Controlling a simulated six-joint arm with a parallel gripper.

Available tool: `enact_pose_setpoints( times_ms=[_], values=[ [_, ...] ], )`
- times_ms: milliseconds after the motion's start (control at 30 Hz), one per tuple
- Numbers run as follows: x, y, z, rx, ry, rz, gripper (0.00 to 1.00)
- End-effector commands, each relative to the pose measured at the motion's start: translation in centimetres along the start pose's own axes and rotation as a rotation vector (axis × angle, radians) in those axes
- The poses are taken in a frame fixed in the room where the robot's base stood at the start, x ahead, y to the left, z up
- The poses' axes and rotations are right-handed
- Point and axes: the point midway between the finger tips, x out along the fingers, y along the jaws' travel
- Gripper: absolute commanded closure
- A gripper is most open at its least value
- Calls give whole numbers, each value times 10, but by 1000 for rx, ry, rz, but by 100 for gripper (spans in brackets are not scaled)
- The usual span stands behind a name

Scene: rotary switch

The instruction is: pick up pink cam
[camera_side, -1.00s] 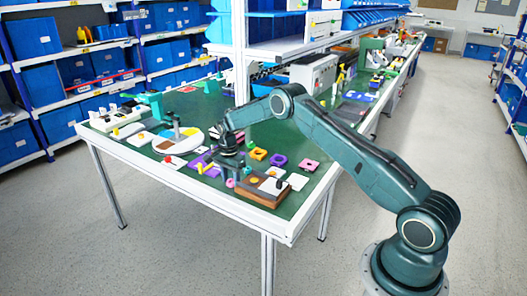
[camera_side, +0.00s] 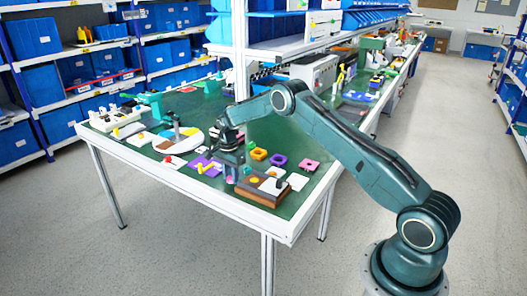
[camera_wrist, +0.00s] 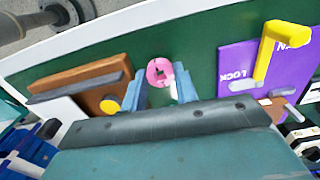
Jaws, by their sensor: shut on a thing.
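The pink cam (camera_wrist: 159,71), a rounded piece with a hole, sits between the two fingertips of my gripper (camera_wrist: 161,88) in the wrist view. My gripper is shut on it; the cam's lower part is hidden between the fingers. In the side view my gripper (camera_side: 231,173) points down over the near part of the green table, and a small pink patch (camera_side: 230,181) shows at its tips. It is too small there to tell how far the cam is above the table.
A purple plate with a yellow handle (camera_wrist: 262,58) lies right of my gripper in the wrist view. A brown wooden block (camera_wrist: 85,82) is at the left.

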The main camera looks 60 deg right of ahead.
Motion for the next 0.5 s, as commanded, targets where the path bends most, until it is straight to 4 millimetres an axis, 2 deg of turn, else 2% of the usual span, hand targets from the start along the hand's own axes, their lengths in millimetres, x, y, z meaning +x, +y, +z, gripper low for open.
enact_pose_setpoints(
  times_ms=[267, 500],
  values=[
    [-46, 0, 0, 0, 1, -3, 92],
    [-98, -1, 0, 0, 1, -4, 92]
  ],
)
